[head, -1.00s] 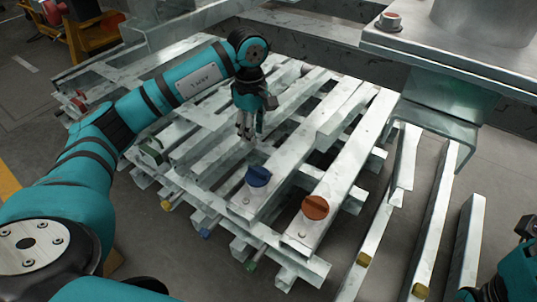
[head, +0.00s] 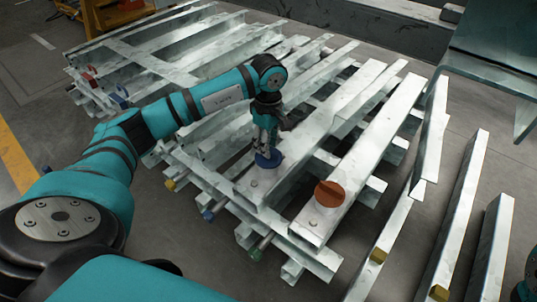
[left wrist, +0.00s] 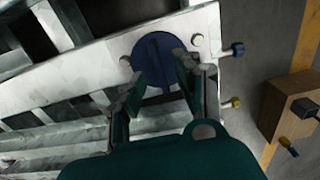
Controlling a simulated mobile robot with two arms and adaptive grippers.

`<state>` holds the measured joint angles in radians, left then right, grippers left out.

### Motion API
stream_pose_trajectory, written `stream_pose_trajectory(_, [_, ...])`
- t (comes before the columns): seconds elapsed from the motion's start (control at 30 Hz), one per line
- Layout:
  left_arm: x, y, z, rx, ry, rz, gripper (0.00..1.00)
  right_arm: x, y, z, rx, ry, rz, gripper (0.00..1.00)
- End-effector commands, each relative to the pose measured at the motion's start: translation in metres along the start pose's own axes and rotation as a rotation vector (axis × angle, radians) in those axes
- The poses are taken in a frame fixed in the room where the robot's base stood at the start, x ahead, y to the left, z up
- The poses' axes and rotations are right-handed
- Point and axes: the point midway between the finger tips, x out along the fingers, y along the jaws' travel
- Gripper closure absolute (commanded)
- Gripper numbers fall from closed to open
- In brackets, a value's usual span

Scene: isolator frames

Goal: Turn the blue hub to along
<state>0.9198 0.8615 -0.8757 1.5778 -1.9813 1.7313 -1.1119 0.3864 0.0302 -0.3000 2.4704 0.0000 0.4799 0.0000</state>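The blue hub (head: 269,160) is a round disc on a pale steel beam (head: 283,184) of the rack. In the left wrist view the blue hub (left wrist: 159,50) shows a raised bar across its face, running roughly up and down the picture. My left gripper (head: 265,147) points down right above the hub and partly covers it in the head view. In the left wrist view my left gripper (left wrist: 158,74) is open, its two fingers apart over the hub with the bar between them. Whether the fingers touch the hub I cannot tell. My right gripper is not in view.
An orange hub (head: 330,193) sits on the beam to the right. Several beams with coloured end caps cross beneath. Bolt heads (left wrist: 197,40) stand beside the blue hub. A brown block (left wrist: 286,108) is at the right of the left wrist view.

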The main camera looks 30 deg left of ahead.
Motion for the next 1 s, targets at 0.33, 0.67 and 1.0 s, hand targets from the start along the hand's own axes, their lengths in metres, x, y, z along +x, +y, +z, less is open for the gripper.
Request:
stream_pose_trajectory(0.33, [0.021, 0.000, 0.000, 0.000, 0.000, 0.001, 0.67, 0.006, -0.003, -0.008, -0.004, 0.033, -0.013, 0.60])
stream_pose_trajectory(0.67, [0.021, 0.000, 0.000, 0.000, -0.001, 0.000, 0.87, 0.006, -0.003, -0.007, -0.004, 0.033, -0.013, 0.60])
stream_pose_trajectory(1.0, [0.021, 0.000, 0.000, -0.001, -0.001, 0.000, 1.00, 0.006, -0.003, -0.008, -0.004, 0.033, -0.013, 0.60])
